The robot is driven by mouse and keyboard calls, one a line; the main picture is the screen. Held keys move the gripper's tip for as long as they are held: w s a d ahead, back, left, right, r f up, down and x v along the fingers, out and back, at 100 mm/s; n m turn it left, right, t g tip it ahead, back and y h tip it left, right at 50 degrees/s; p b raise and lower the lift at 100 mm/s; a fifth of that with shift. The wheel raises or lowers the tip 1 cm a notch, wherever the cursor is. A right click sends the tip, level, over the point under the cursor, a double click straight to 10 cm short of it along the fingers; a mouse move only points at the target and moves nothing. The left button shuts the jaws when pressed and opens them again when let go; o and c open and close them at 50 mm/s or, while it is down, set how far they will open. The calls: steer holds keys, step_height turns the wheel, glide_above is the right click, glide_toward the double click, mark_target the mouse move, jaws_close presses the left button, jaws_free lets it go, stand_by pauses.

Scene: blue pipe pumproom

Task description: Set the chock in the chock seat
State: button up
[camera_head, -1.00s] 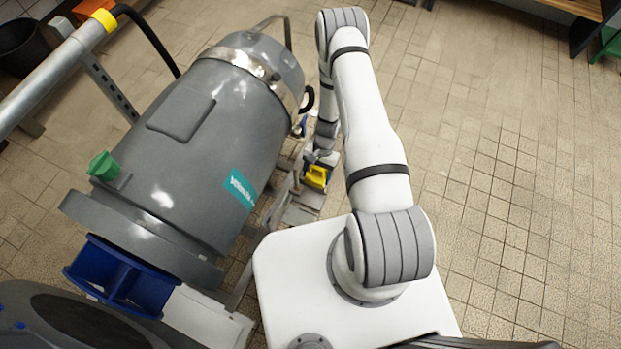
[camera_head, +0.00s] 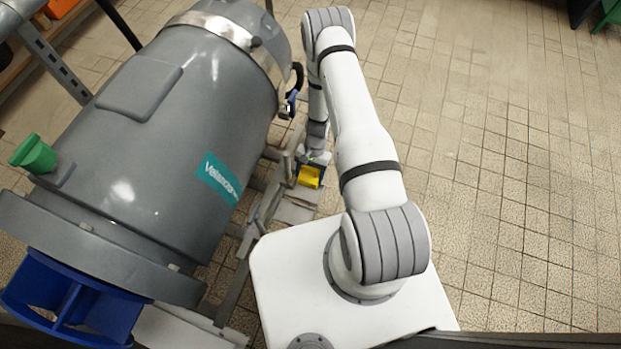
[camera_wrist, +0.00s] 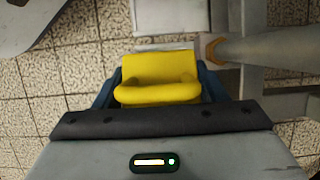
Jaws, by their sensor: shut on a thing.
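The yellow chock (camera_head: 310,176) is in my gripper (camera_head: 313,163), low beside the frame under the big grey machine in the head view. In the wrist view the chock (camera_wrist: 158,78) sits between the two dark blue fingers of my gripper (camera_wrist: 158,88), which is shut on it. Its rounded bar faces the camera. A pale flat plate (camera_head: 294,211) lies just below the chock in the head view; I cannot tell whether it is the chock seat, or whether the chock touches anything underneath.
The grey machine (camera_head: 165,110) with a blue end piece (camera_head: 70,300) fills the left. Grey frame rails (camera_wrist: 270,48) run close to the right of the chock in the wrist view. The tiled floor (camera_head: 500,180) on the right is clear.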

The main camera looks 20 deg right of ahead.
steer(key=shift+f, duration=0.35)
steer(key=shift+f+b, duration=3.25)
steer(key=shift+f, duration=1.3)
steer(key=shift+f+b, duration=0.3)
steer(key=o, duration=1.3)
steer(key=shift+p+v, duration=1.7)
steer(key=shift+v, duration=2.2)
